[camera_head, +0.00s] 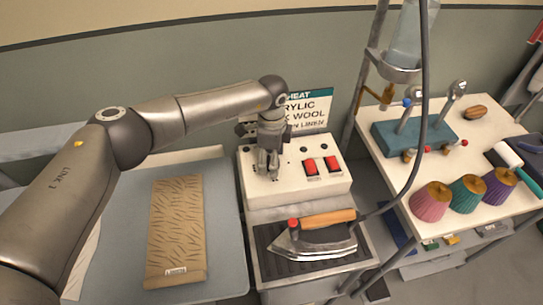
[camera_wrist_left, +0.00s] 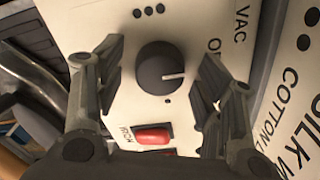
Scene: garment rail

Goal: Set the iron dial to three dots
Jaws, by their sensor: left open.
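The iron dial (camera_wrist_left: 160,67) is a round dark knob on the white control panel in the left wrist view. Its pale pointer line points to the right in that view. A three-dot mark (camera_wrist_left: 148,12) is printed above the dial there, and a single dot (camera_wrist_left: 167,101) below it. My left gripper (camera_wrist_left: 158,60) is open, with one finger on each side of the dial and gaps showing between. In the head view my left gripper (camera_head: 267,168) points down over the white control box (camera_head: 295,190) and hides the dial. My right gripper is in neither view.
Two red switches (camera_head: 322,167) sit on the box, close to the gripper. The iron (camera_head: 315,238) rests in front, its cable (camera_head: 415,150) rising at the right. A sign (camera_head: 308,112) stands behind. A padded board (camera_head: 175,230) lies left, spools (camera_head: 467,195) right.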

